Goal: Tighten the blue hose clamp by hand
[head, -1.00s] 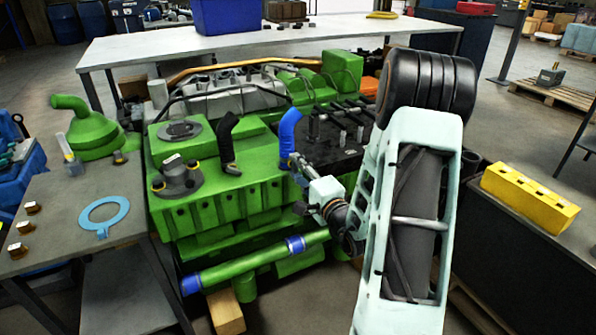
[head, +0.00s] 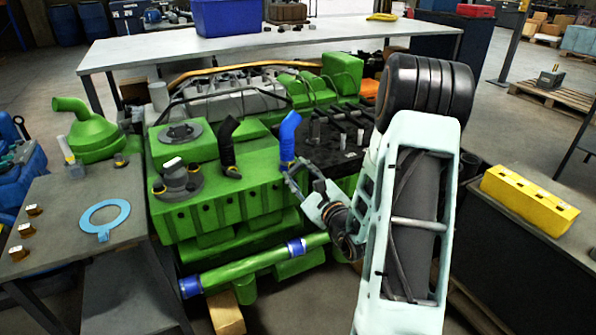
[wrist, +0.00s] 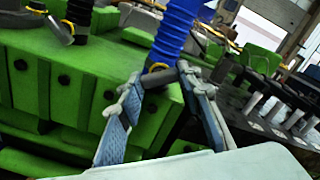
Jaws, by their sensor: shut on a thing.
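The blue hose (head: 289,136) stands upright on the front right of the green engine; it also shows ribbed in the wrist view (wrist: 172,30). Its clamp, the blue hose clamp (wrist: 157,67), shows as a yellowish band with a grey part low on the hose. My gripper (head: 287,164) is at the hose's base, on the near side. In the wrist view my gripper (wrist: 157,82) has its fingertips on either side of the clamp's grey part and is shut on it. The fingertips hide part of the clamp.
A black hose (head: 227,140) with a similar clamp stands to the left on the green engine (head: 215,200). A grey capped fitting (head: 178,178) is further left. A side table (head: 75,215) holds a light-blue ring (head: 84,218). A yellow block (head: 530,197) lies at right.

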